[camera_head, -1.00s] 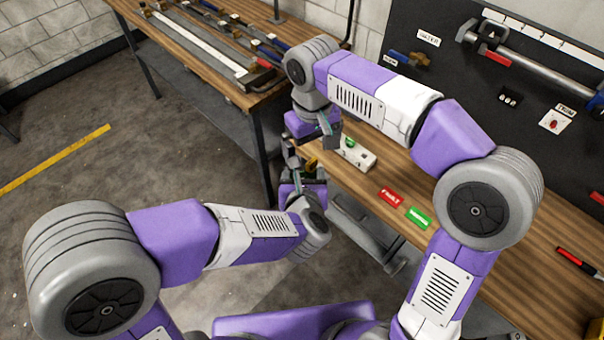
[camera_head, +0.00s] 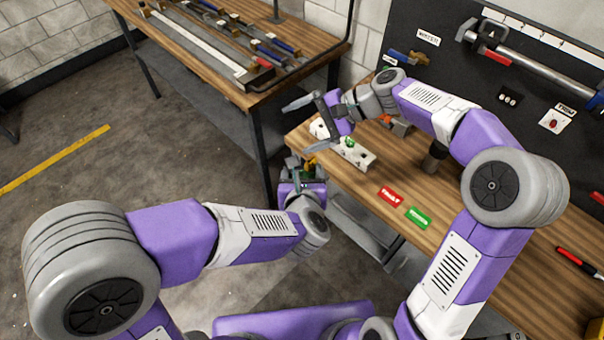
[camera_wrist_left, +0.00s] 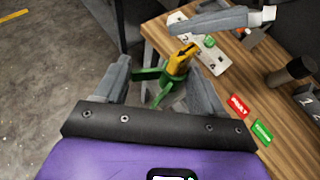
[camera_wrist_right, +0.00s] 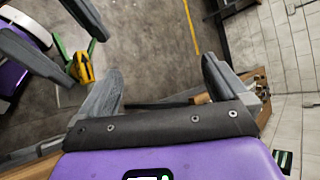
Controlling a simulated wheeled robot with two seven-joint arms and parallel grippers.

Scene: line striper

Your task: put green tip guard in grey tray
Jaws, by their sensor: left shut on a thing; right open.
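My left gripper (camera_head: 304,170) is shut on a green part with a yellow piece bearing a black arrow, which I take as the green tip guard (camera_wrist_left: 148,74). It is held beyond the near edge of the bench, over the floor side. The guard also shows in the right wrist view (camera_wrist_right: 82,66), between green arms. My right gripper (camera_head: 296,128) is open and empty, a little above and beyond the left one, its fingers pointing left. One right finger crosses the top of the left wrist view. I cannot make out a grey tray for certain.
A whitish block with holes and a green piece on it (camera_head: 361,157) lies on the wooden bench (camera_head: 300,141). Red (camera_head: 389,197) and green (camera_head: 419,218) labels lie nearer. A dark upright cylinder (camera_head: 434,157) stands to the right. A second bench (camera_head: 262,97) is behind left.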

